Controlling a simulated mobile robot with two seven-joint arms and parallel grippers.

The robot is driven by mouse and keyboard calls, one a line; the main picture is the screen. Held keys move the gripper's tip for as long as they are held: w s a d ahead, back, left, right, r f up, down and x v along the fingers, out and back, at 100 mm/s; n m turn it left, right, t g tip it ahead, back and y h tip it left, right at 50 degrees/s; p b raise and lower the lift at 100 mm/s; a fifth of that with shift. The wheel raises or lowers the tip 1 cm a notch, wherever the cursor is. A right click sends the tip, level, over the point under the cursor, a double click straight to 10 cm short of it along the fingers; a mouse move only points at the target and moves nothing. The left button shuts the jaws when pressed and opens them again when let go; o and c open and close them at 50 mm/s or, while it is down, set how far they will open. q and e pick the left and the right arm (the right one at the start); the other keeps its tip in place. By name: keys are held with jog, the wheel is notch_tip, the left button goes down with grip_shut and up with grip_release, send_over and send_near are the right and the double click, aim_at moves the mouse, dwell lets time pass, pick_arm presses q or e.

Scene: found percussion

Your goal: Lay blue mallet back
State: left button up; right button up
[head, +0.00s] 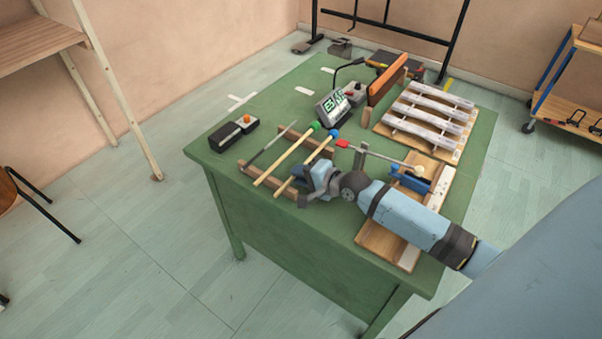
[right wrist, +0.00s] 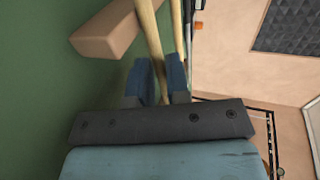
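The blue mallet has a blue head (head: 333,133) and a pale wooden stick slanting down to the left in the head view. Its stick also shows in the right wrist view (right wrist: 151,40). My right gripper (head: 306,175) is at this stick, below the head. In the right wrist view its fingers (right wrist: 160,82) stand close on both sides of the stick and look shut on it. The green mallet (head: 285,155) lies parallel on its left, across two wooden rest bars (head: 246,168). Whether the blue mallet touches the bars is unclear. My left gripper is not in view.
A wooden board (head: 375,237) lies under my right arm.

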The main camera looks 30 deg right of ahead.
jog(key=o, duration=0.4)
jog(key=shift+c, duration=0.2)
jog(key=p+v, duration=0.1)
jog(key=v, duration=1.2)
jog(key=shift+s+d+p, duration=0.1)
jog(key=shift+s+p, duration=0.2)
jog(key=shift+s, duration=0.1)
